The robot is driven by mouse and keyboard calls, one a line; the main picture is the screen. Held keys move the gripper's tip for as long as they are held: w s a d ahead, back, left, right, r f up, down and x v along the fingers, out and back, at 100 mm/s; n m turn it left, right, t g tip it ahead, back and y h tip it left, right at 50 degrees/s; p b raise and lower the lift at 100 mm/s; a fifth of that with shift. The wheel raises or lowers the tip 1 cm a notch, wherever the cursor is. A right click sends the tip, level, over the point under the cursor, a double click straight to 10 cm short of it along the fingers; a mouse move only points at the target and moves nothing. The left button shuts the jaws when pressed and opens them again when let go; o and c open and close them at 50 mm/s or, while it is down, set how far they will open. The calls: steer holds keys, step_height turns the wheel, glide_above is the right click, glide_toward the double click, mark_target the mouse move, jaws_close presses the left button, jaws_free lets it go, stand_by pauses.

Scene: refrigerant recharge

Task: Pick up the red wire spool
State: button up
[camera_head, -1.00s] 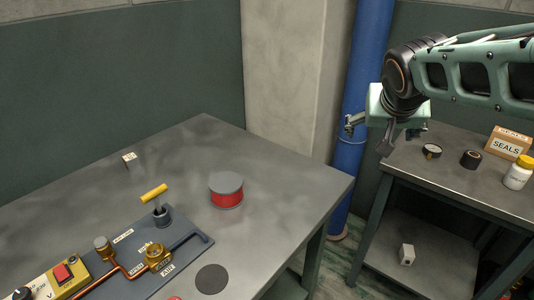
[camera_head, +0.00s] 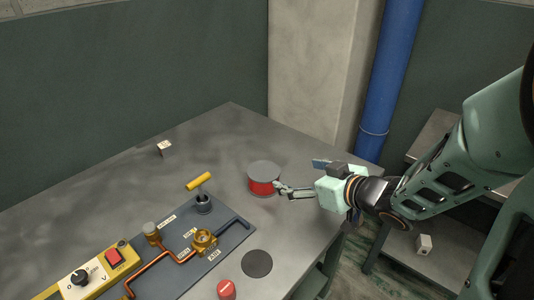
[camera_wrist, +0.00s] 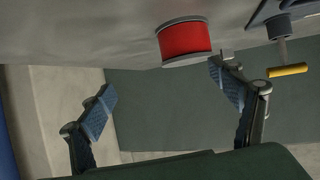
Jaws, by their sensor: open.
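The red wire spool (camera_head: 262,187), with grey flanges, stands upright on the grey table, right of the yellow-handled valve. My gripper (camera_head: 284,189) is open, low over the table, with its fingertips close to the right side of the spool. In the wrist view the spool (camera_wrist: 186,40) lies beyond the open fingers (camera_wrist: 165,95), nearer the right finger, and is not between the pads. I cannot tell whether that fingertip touches it.
The manifold board (camera_head: 190,255) with copper pipes and the yellow handle (camera_head: 198,181) lies left of the spool. A dark disc (camera_head: 257,263) and a red cap (camera_head: 226,289) are near the front. A small white cube (camera_head: 165,149) stands at the back. Table left of it is clear.

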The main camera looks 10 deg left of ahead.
mark_target(269, 175)
steer(key=s+a+y, duration=0.1)
steer(key=s+a, duration=0.1)
steer(key=shift+s, duration=0.3)
steer(key=shift+n+y, duration=0.3)
steer(key=x, duration=0.2)
steer(key=b+x, duration=0.1)
steer(key=x, duration=0.1)
steer(key=shift+a+f, duration=0.15)
steer(key=shift+a, duration=0.25)
steer(key=shift+b+x, duration=0.85)
steer(key=shift+x, duration=2.2)
steer(key=shift+d+f, duration=0.1)
steer(key=shift+f, duration=0.1)
steer(key=shift+c, duration=0.3)
steer(key=c, duration=1.5)
steer(key=shift+r, duration=0.1)
steer(key=shift+c, duration=0.9)
